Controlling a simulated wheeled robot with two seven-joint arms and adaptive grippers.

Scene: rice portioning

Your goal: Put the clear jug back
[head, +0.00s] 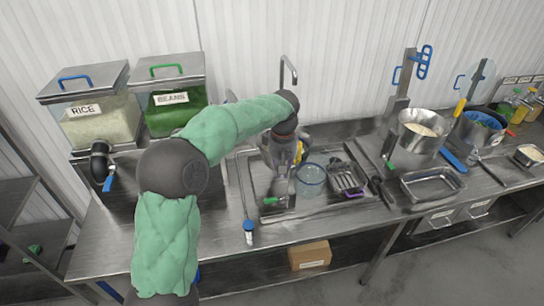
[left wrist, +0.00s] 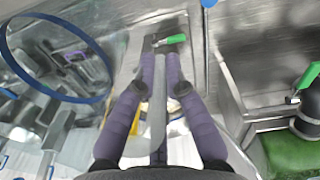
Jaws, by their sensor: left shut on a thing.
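The clear jug (head: 312,181) with a thin blue rim is at the sink, just right of my left gripper (head: 284,192). Its blue rim and clear wall fill the left of the left wrist view (left wrist: 62,99). My left gripper (left wrist: 160,62) points down and its two purple fingers are shut on a pale upright strip, which looks like the jug's handle. The jug looks empty and roughly upright. I cannot tell whether its base touches the sink floor. My right gripper is not in view.
The sink's wall (head: 330,207) surrounds the jug, with a faucet (head: 288,70) behind. A slotted rack (head: 347,179) is to the right. Rice (head: 98,122) and beans (head: 178,112) bins stand left. A steel pot (head: 421,136) and an empty tray (head: 432,186) are further right.

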